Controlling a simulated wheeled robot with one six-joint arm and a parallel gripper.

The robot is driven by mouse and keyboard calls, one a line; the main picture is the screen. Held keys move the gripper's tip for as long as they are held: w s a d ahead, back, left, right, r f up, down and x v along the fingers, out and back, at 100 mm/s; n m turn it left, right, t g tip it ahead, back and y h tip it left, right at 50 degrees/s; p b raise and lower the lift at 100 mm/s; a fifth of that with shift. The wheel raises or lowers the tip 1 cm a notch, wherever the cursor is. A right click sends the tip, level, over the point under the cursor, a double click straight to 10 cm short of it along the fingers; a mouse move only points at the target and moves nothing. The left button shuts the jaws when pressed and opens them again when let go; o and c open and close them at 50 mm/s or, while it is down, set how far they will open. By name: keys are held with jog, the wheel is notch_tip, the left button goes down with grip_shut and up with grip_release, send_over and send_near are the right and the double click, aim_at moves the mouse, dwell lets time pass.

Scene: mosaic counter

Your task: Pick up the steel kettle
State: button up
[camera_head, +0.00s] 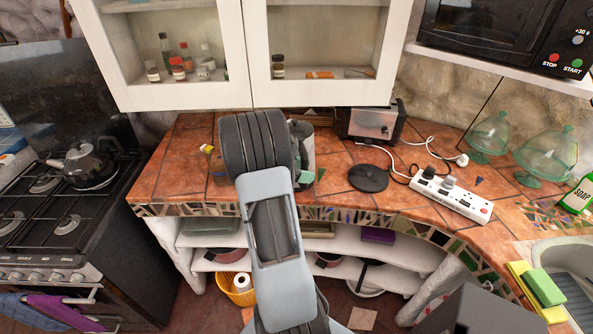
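A dark, shiny kettle (88,165) with a spout to the left stands upright on the back right burner of the stove at the left. It is the only thing I can clearly make out as a kettle, and it looks dark grey rather than bright steel. My arm rises in the middle of the picture and reaches over the counter, well to the right of this kettle. My gripper does not show clearly; the arm hides that area. A greyish upright shape (305,150) is partly hidden behind the arm, and I cannot tell what it is.
The tiled counter (190,165) carries a toaster (372,124), a black disc (368,178), a power strip (450,194) with cables and green glass jars (546,156). White wall cabinets (240,60) hang low over it. The counter left of my arm is mostly clear.

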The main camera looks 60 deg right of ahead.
grip_shut()
jog(key=shift+w+r, duration=0.1)
dwell(1.0)
